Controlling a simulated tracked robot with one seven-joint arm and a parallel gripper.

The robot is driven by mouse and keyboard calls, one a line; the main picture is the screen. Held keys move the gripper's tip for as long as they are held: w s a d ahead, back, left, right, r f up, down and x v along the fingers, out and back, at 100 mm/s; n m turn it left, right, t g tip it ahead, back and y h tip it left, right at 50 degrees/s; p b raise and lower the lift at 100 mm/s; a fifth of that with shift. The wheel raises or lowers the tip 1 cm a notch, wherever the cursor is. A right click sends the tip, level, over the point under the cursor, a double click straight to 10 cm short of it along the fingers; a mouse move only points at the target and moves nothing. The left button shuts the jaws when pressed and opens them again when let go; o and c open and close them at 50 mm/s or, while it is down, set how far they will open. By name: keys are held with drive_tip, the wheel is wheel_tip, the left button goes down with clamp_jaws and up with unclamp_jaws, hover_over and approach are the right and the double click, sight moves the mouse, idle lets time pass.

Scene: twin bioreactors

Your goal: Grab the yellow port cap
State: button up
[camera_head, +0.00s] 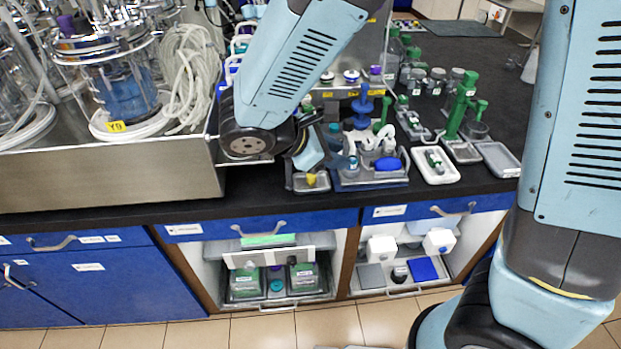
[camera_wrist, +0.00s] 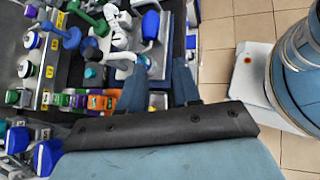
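The yellow port cap (camera_head: 311,179) is a small yellow piece on a small grey tray (camera_head: 322,187) near the counter's front edge in the head view. My gripper (camera_head: 312,163) points down just above it, with a blue finger close over the cap; I cannot tell whether they touch. In the wrist view, the two dark blue fingers of my gripper (camera_wrist: 158,72) stand well apart, with nothing visibly held.
Right of the cap stand a grey tray (camera_head: 372,184) with blue and white parts and a white tray (camera_head: 436,174). Green clamps (camera_head: 460,105) stand farther right. A steel basin (camera_head: 110,172) with a glass vessel (camera_head: 122,92) is at left. Blue drawers (camera_head: 262,224) lie below the counter.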

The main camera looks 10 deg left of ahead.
drive_tip(key=s+a+f+n+t+y, duration=0.1)
drive_tip(key=s+a+f+n+t, duration=0.25)
drive_tip(key=a, duration=0.25)
drive_tip(key=s+a+f+n+t+y, duration=0.1)
drive_tip(key=s+a+f+n+t, duration=0.1)
drive_tip(key=s+a+f+n, duration=0.25)
approach(309, 177)
drive_tip(key=x, duration=0.3)
drive_tip(key=shift+w+d+f, duration=0.1)
drive_tip(key=shift+w+f, duration=0.15)
drive_tip(key=shift+f, duration=0.15)
drive_tip(key=shift+r+x, duration=0.15)
drive_tip(key=shift+x, duration=1.25)
drive_tip(key=shift+r+x, duration=0.15)
drive_tip(key=shift+x, duration=1.3)
drive_tip(key=shift+d, duration=0.1)
clamp_jaws()
drive_tip(key=shift+r, duration=0.1)
